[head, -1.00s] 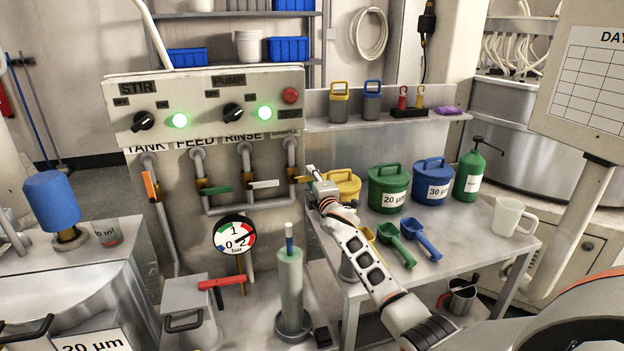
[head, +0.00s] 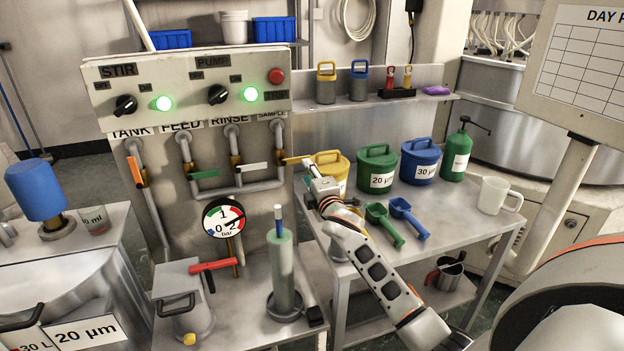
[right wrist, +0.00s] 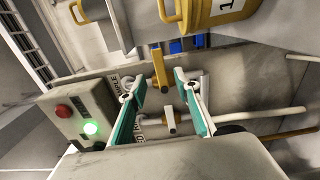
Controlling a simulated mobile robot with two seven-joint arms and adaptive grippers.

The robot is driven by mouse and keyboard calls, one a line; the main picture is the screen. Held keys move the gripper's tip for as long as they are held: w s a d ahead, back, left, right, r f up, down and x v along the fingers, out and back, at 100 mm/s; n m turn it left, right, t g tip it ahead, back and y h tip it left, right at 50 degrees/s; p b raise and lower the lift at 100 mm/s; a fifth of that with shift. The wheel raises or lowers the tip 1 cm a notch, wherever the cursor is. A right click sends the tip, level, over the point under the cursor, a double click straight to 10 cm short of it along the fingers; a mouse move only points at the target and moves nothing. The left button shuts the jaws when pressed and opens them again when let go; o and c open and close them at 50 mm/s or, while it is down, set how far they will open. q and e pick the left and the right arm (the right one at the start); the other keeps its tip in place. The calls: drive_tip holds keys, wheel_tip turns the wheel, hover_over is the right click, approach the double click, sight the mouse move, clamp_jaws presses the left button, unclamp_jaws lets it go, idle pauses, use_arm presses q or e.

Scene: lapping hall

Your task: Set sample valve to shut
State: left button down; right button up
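The sample valve is the one under the SAMPLE label at the right end of the valve row. Its yellow lever (head: 296,160) lies level, pointing right from its pipe. My right gripper (head: 312,172) is at the lever's free end, partly covering the view there. In the right wrist view the gripper (right wrist: 160,88) is open. Its teal-padded fingers are apart, with the yellow lever (right wrist: 159,68) showing in the gap between the tips. I see no grip on it, and its exact depth is unclear. My left gripper is not in view.
The white rinse lever (head: 254,168) is just left of the sample valve, with the green feed lever (head: 205,174) beyond. A control panel (head: 190,88) is above. A bench with a yellow bucket (head: 334,160), a green bucket (head: 377,170) and scoops stands at right.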

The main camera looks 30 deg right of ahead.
drive_tip(key=v, duration=0.3)
drive_tip(key=shift+s, duration=0.15)
idle(0.5)
